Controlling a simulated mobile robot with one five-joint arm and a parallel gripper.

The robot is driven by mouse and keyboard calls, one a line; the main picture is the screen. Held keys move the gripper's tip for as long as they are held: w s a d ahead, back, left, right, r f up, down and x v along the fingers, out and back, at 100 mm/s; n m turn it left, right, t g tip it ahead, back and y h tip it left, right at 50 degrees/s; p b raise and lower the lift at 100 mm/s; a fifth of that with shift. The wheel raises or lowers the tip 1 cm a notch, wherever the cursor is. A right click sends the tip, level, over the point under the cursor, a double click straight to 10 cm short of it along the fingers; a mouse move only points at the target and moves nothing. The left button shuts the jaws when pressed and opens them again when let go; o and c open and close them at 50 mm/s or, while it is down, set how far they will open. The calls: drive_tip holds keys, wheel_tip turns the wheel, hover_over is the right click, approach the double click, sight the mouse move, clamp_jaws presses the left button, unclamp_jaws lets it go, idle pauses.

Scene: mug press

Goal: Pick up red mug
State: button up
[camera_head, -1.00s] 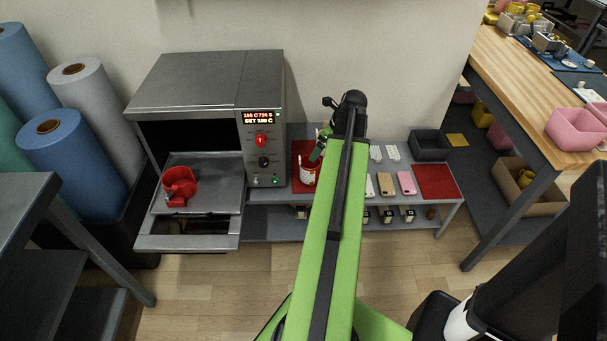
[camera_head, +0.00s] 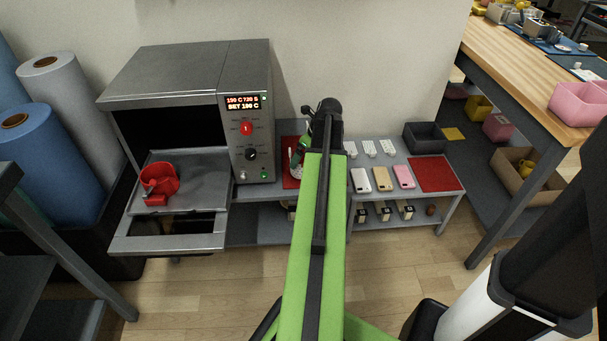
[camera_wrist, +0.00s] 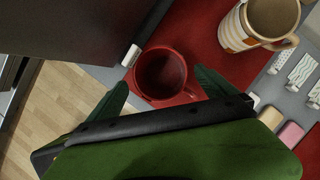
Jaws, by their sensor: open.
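The red mug (camera_wrist: 160,75) stands upright near the red mat (camera_wrist: 195,30) in the wrist view, seen from above with its dark inside facing me. My gripper (camera_wrist: 160,90) is open, with one green finger on the mug's left and the other on its right. I cannot tell whether the fingers touch it. In the head view, my arm hides this mug, and the gripper is over the shelf bench (camera_head: 262,218) right of the oven. Another red cup-shaped object (camera_head: 160,183), with a clamp-like part on its front, sits on the oven's pulled-out tray (camera_head: 205,182).
A striped cream mug (camera_wrist: 258,24) stands close to the right. The oven (camera_head: 247,120) is directly left of my gripper in the head view. Several phones (camera_head: 381,179), a second red mat (camera_head: 436,174) and a dark bin (camera_head: 425,138) lie farther right on the bench.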

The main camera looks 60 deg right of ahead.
drive_tip(key=b+x, duration=0.4)
drive_tip(key=x, duration=0.1)
drive_tip(key=shift+w+d+b, duration=0.1)
drive_tip(key=shift+w+b, duration=0.1)
drive_tip(key=shift+b, duration=0.15)
drive_tip(key=shift+r, duration=0.1)
drive_tip(key=shift+c, duration=0.3)
drive_tip(key=c, duration=1.8)
drive_tip(key=shift+r, duration=0.1)
drive_tip(key=s+d+r+p, duration=0.2)
drive_tip(key=s+r+p, duration=0.8)
drive_tip(key=s+p, duration=0.1)
drive_tip(key=shift+s+r, duration=0.3)
drive_tip(key=shift+r, duration=0.1)
